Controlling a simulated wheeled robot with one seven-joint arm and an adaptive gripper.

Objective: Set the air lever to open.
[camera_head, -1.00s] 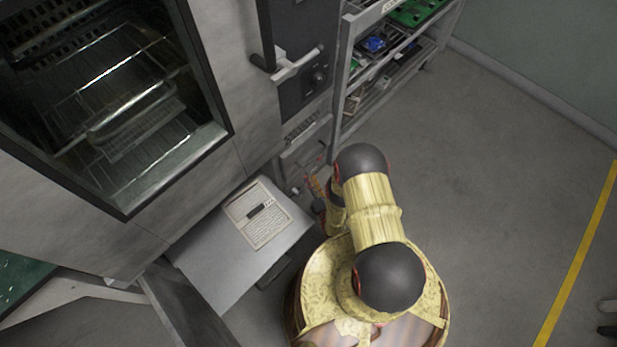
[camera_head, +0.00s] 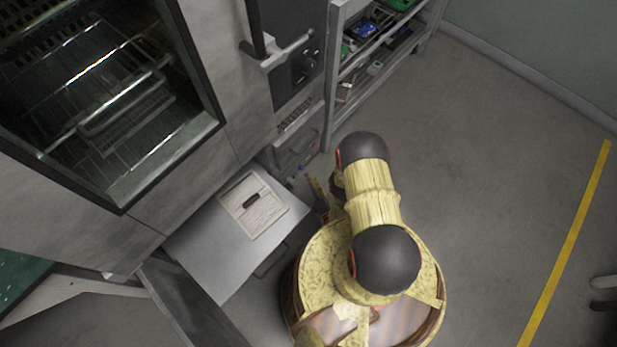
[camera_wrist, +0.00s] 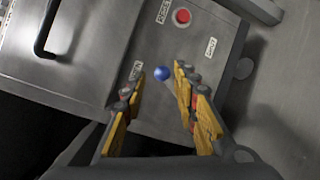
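A round blue knob (camera_wrist: 162,73), which looks like the end of the air lever, stands over a grey panel (camera_wrist: 185,110) in the wrist view. The rest of the lever is hard to make out from above. My gripper (camera_wrist: 160,98) is open, with its yellow-padded fingers apart on either side of the knob's near side. The knob appears just beyond the gap between the fingertips, and I see no contact. In the head view a tiny blue spot (camera_head: 302,168) shows by the cabinet's low front, and my arm hides most of the gripper.
A red button (camera_wrist: 183,16) and small white labels (camera_wrist: 210,47) sit on the panel. A black handle (camera_wrist: 44,30) is at the wrist view's upper left. An oven-like cabinet (camera_head: 215,160) with a door handle (camera_head: 275,52) and a shelf rack (camera_head: 335,90) stand close. Open floor lies right.

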